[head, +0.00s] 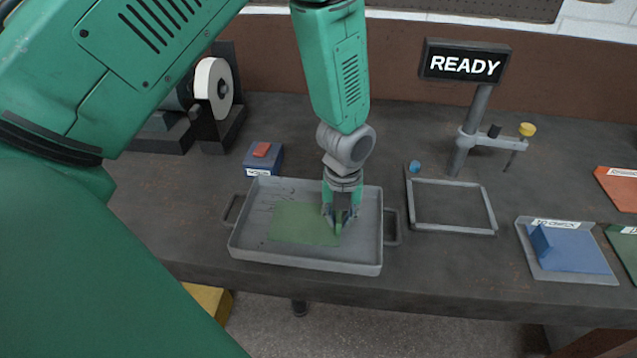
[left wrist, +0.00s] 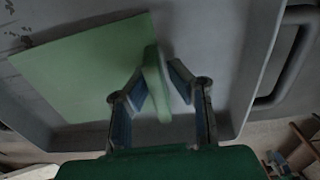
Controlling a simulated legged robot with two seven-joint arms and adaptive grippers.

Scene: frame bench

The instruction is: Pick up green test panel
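The green test panel (head: 296,223) lies flat in a grey tray (head: 262,259) on the bench. It has a raised green tab near its right edge. In the left wrist view the panel (left wrist: 85,70) fills the upper left, and its tab (left wrist: 155,85) stands between my fingers. My left gripper (head: 341,226) reaches down into the tray at the panel's right side. In the left wrist view my left gripper (left wrist: 157,78) has its fingers apart on both sides of the tab; I cannot tell whether either finger touches it. My right gripper is not in view.
An empty grey frame (head: 497,212) lies right of the tray. Farther right a tray holds a blue panel (head: 572,250). A blue box with a red top (head: 262,150) and a grinder (head: 213,88) stand behind. A READY sign (head: 465,64) stands behind the frame.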

